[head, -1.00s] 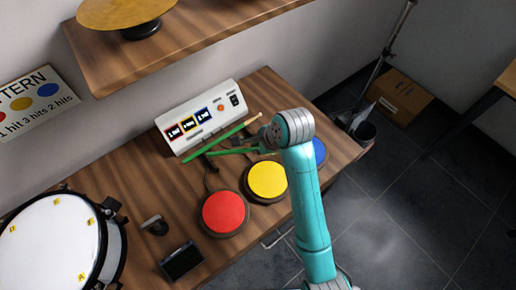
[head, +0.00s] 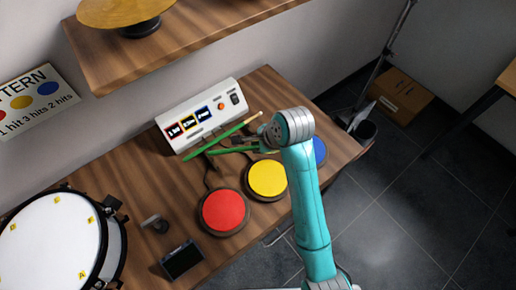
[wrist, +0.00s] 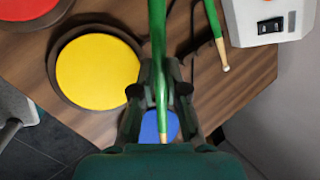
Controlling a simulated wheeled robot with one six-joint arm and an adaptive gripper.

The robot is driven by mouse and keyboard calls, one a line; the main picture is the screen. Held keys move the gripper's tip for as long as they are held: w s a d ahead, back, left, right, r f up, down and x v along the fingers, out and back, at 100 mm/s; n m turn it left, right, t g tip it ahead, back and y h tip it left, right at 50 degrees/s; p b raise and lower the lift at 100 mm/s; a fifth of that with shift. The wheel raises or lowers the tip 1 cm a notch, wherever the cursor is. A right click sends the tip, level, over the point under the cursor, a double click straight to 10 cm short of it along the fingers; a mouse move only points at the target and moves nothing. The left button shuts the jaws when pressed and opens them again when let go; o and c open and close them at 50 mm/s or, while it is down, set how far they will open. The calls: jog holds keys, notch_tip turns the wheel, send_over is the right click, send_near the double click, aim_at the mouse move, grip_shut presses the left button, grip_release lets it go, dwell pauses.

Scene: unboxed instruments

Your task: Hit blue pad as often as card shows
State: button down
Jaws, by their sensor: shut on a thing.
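My gripper (head: 264,140) is shut on a green drumstick (head: 230,150), above the bench near the yellow pad. In the wrist view the fingers (wrist: 160,95) close around this stick (wrist: 158,45), and its pale tip overlaps the blue pad (wrist: 150,128). I cannot tell whether the tip touches the pad. In the head view the blue pad (head: 320,152) is partly behind my arm. The pattern card (head: 36,100) on the wall shows red, yellow and blue dots, with "1 hit 3 hits 2 hits" beneath.
The yellow pad (head: 267,178) and red pad (head: 223,210) sit left of the blue one. A white console (head: 225,105) with three small displays stands behind, with a second green stick (head: 215,140) by it. A drum (head: 50,245) and small dark device (head: 183,260) are at left.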

jog(key=shift+r, duration=0.1)
notch_tip(320, 180, up, 5)
jog(key=shift+f, duration=0.1)
dwell(0.5)
jog(key=shift+f, duration=0.1)
